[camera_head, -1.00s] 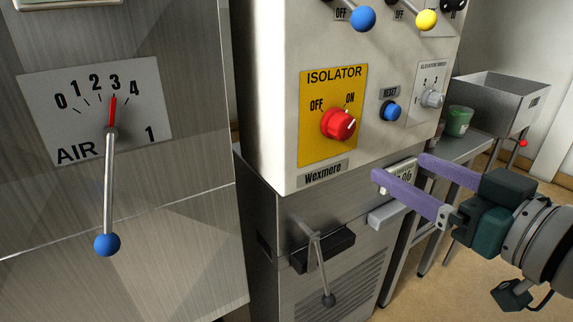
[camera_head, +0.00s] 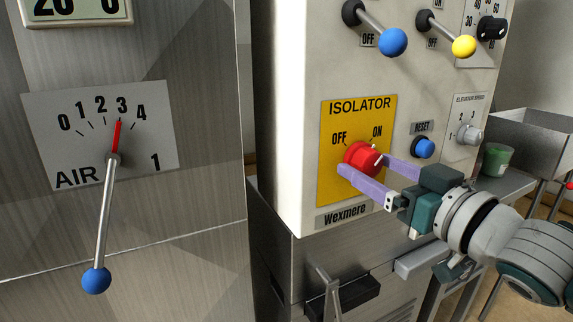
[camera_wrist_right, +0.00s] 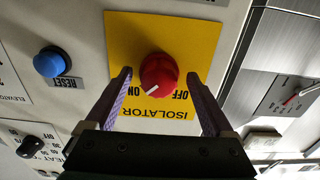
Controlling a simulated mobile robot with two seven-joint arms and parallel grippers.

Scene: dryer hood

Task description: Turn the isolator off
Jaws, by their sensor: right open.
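The red isolator knob (camera_head: 362,158) sits on a yellow plate (camera_head: 333,191) marked OFF and ON, on the pale panel front. Its white pointer mark is turned toward ON. My right gripper (camera_head: 364,165) is open, with its purple fingers reaching to either side of the knob. In the right wrist view the knob (camera_wrist_right: 158,75) lies ahead between the open fingertips (camera_wrist_right: 160,80), with gaps showing on both sides. I cannot see contact with it. My left gripper is not in view.
A blue RESET button (camera_head: 424,148) is right of the isolator plate. Levers with a blue ball (camera_head: 392,43) and a yellow ball (camera_head: 463,46) stick out above. A metal AIR lever (camera_head: 105,215) hangs on the left cabinet. A green tub (camera_head: 496,160) stands at the right.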

